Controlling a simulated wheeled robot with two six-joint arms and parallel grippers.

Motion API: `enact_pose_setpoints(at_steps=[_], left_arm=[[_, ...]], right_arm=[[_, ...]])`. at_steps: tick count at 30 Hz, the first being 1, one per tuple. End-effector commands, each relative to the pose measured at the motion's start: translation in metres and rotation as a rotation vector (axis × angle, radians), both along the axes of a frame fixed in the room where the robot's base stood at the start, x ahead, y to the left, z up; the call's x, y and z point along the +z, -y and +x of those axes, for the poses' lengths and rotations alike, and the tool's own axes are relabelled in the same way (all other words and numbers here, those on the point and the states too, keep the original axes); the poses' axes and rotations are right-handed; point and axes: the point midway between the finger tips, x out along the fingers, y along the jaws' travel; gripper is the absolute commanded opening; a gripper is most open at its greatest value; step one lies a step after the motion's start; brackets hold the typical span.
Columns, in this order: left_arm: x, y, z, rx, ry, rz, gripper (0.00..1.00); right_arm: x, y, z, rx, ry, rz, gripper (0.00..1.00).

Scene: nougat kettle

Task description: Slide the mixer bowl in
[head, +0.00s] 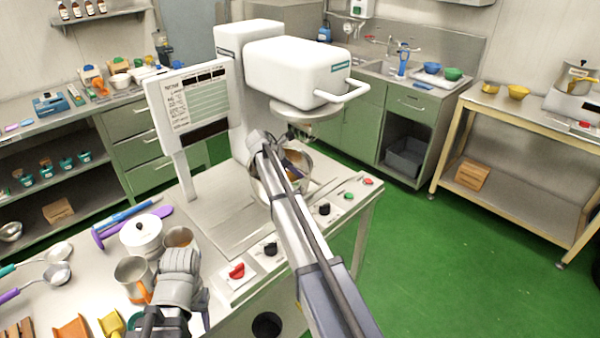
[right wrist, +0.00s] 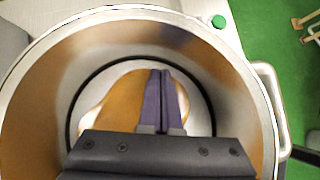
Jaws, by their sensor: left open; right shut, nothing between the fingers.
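The steel mixer bowl (head: 260,190) stands on the mixer's base below the raised white mixer head (head: 298,72), partly hidden by my right arm. The right wrist view looks down into the bowl (right wrist: 38,105), with its round wall, a tan patch at the bottom and a handle on the right. My right gripper (right wrist: 164,75) is shut and empty, its dark purple fingers over the bowl's opening; I cannot tell whether they touch it. My left gripper (head: 180,262) is open at the lower left, beside metal cups; its fingertips are hard to make out.
A white panel (head: 190,100) stands left of the mixer. A red knob (head: 237,271), black knobs and a green button (head: 348,196) line the table's front edge. A white lidded pot (head: 141,236), a jug (head: 133,276) and ladles stand at left. Green floor is free at right.

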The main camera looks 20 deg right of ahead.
Motion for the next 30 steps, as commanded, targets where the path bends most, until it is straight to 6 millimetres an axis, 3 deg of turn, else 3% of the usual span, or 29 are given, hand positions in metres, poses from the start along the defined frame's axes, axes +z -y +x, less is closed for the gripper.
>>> enact_pose_setpoints(at_steps=[3, 6, 15, 21, 30], left_arm=[[0.008, 0.000, 0.000, 0.000, 0.000, 0.000, 0.50], [0.030, 0.000, 0.000, 0.000, 0.000, 0.000, 0.50], [0.068, 0.000, 0.000, -0.001, 0.000, 0.000, 0.50], [0.081, 0.000, 0.000, -0.002, 0.000, 0.000, 0.50], [0.083, 0.000, 0.000, -0.002, 0.000, 0.000, 0.50]], right_arm=[[0.008, -0.022, -0.005, 0.000, 0.000, 0.000, 0.00], [0.031, -0.033, -0.005, 0.000, 0.000, 0.000, 0.00], [0.068, -0.064, -0.007, -0.001, 0.000, 0.000, 0.00], [0.081, -0.077, -0.008, -0.002, 0.001, -0.001, 0.00], [0.084, -0.081, -0.009, -0.002, 0.000, 0.000, 0.00]])
